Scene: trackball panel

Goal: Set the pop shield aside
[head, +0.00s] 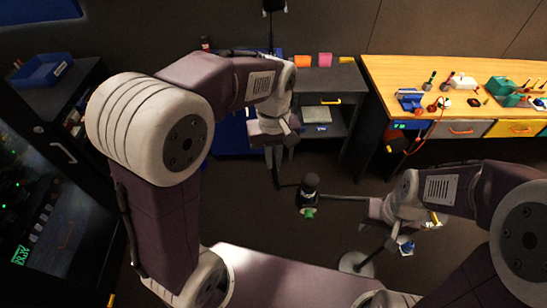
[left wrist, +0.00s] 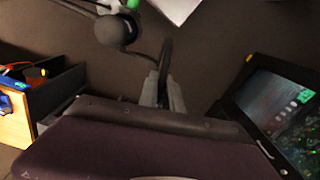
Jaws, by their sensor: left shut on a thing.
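My left gripper (head: 275,168) points down at the middle of the head view, left of the microphone. In the left wrist view its fingers (left wrist: 162,92) are shut on a thin, dark, curved piece (left wrist: 166,58), which looks like the pop shield seen nearly edge-on. The same thin dark shape (head: 277,179) shows at the fingertips in the head view. The black microphone (head: 309,186) with a green part sits on a horizontal boom; its round head (left wrist: 114,30) is close to the held piece. My right gripper (head: 382,240) is at the right, its fingers too small to judge.
The boom (head: 342,198) runs right from the microphone toward my right arm. A round pale stand base (head: 357,263) is on the floor. A wooden-topped bench (head: 400,72) with several small items is at the back right. A dark screen (left wrist: 285,110) stands in the left wrist view.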

